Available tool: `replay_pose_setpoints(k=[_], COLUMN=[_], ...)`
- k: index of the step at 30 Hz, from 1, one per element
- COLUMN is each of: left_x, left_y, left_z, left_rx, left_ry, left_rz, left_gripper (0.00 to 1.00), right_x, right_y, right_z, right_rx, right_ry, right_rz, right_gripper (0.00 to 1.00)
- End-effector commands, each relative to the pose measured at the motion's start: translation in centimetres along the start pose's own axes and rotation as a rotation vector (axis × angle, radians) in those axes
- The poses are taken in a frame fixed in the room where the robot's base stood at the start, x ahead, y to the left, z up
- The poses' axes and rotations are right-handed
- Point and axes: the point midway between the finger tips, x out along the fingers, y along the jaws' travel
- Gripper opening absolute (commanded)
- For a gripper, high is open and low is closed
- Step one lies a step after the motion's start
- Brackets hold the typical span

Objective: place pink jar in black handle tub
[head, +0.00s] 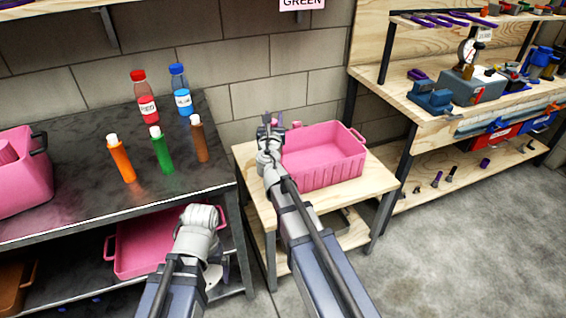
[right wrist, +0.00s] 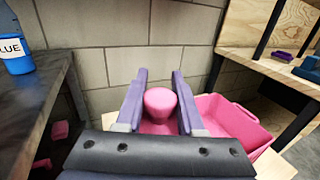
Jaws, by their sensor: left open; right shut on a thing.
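The pink jar (right wrist: 161,103) sits between the two purple fingers of my right gripper (right wrist: 158,92), which is shut on it. In the head view my right gripper (head: 271,125) is over the left end of the small wooden table, and the jar is mostly hidden there. I cannot tell whether the jar touches the table. A pink tub with a black handle (head: 28,190) stands on the dark workbench at the far left, with something pink inside. My left gripper (head: 218,275) is low in front of the workbench, open, its fingers mostly hidden by its wrist.
A pink tub with pink handles (head: 325,168) stands on the wooden table (head: 376,178), right beside my right gripper. On the dark workbench (head: 75,190) stand red and blue bottles and orange, green and brown markers. Another pink tub (head: 135,250) is on the shelf below.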

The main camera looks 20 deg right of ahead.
Motion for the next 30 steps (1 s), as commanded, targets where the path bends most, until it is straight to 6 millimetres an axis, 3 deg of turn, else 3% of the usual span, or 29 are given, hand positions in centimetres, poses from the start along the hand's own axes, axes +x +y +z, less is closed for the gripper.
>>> replay_pose_setpoints(k=[1, 16, 20, 30], left_x=[1.7, 10.4, 11.6, 12.5], left_y=[0.2, 0.8, 0.9, 1.0], left_z=[-0.1, -0.6, -0.7, -0.8], left_rx=[0.0, 0.003, 0.005, 0.006], left_ry=[0.0, 0.001, 0.001, 0.002], left_rz=[0.0, -0.01, -0.011, -0.011], left_gripper=[1.0, 1.0, 1.0, 1.0], right_x=[0.0, 0.0, 0.0, 0.0], right_y=[0.0, 0.0, 0.0, 0.0], right_z=[-1.7, -10.5, -11.7, -12.6], right_rx=[0.0, 0.0, 0.0, 0.0], right_ry=[0.0, 0.0, 0.0, 0.0], right_rz=[0.0, -0.001, 0.0, 0.0], right_gripper=[0.0, 0.0, 0.0, 0.0])
